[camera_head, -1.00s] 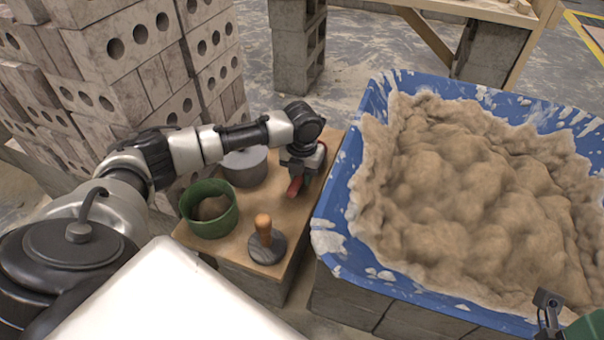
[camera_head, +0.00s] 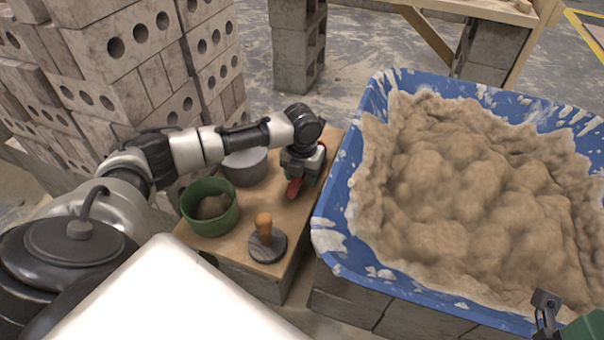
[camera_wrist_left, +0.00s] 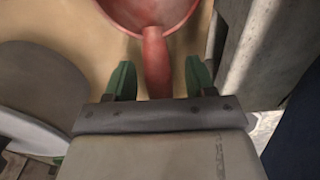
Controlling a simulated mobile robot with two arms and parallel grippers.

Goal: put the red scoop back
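The red scoop lies on the wooden board; part of it shows below my left gripper (camera_head: 300,178) in the head view (camera_head: 294,188). In the left wrist view its round bowl (camera_wrist_left: 150,12) is at the top edge, cut off, and its handle (camera_wrist_left: 156,65) points towards the gripper. My left gripper's green fingers (camera_wrist_left: 159,82) stand either side of the handle, with a visible gap on each side. The gripper is open. At the lower right of the head view a dark bracket and a green part (camera_head: 548,312) show, perhaps of my right gripper; its fingers are not clear.
The board (camera_head: 290,215) also holds a green bucket (camera_head: 190,208) with mortar, a grey pot (camera_head: 246,170) and a wooden-handled float (camera_head: 267,243). The blue tub (camera_head: 330,222) full of mortar stands close on the right. Stacked bricks (camera_head: 130,60) rise behind my left arm.

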